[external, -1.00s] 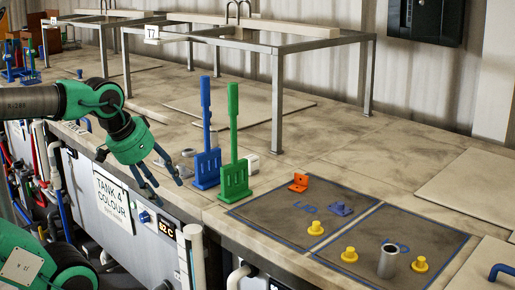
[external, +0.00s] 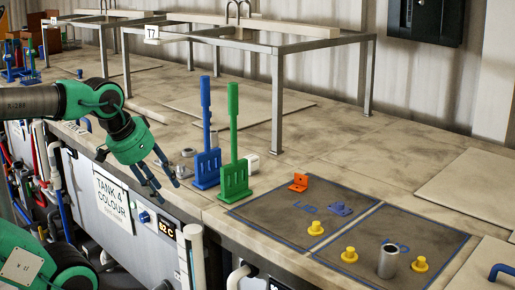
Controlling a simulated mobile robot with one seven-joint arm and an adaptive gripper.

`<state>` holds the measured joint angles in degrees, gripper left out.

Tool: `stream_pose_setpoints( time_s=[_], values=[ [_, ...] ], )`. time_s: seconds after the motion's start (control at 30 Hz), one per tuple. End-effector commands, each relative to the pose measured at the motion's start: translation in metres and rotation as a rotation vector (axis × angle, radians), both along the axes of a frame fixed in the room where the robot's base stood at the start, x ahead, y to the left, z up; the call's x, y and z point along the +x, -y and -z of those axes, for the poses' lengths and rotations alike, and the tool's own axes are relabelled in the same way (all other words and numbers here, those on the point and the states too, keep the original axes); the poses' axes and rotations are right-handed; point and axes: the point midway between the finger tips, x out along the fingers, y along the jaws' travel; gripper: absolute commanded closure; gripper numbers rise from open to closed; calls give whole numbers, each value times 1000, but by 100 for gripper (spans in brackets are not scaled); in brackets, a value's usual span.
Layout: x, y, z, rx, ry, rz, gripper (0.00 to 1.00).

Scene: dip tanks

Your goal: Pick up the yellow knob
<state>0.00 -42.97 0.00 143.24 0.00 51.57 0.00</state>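Three yellow knobs stand on the dark blue-edged mats at the right of the counter. One yellow knob (external: 316,228) is on the left mat (external: 270,223). A second yellow knob (external: 349,255) is near the line between the mats, and a third yellow knob (external: 420,264) is on the right mat (external: 415,234), right of a metal cylinder. I cannot tell which one the task means.
A blue paddle (external: 206,165) and a green paddle (external: 234,175) stand upright between my gripper and the mats. An orange bracket (external: 298,182), a blue part (external: 341,209) and the metal cylinder (external: 388,261) are on the mats. A metal frame (external: 278,105) stands behind.

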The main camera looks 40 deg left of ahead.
Motion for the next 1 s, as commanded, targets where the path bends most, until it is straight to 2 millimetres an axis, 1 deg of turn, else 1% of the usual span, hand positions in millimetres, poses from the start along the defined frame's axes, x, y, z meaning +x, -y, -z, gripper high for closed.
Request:
stream_pose_setpoints(
  time_s=[0.27,0.47,0.67,0.8,1.0],
  values=[
    [1,0,-2,-1,-2,0,62],
    [14,5,-13,-12,-22,-7,62],
    [44,16,-35,-36,-66,-26,62],
    [73,29,-51,-54,-105,-45,62],
    [114,49,-67,-75,-162,-75,62]
  ],
)
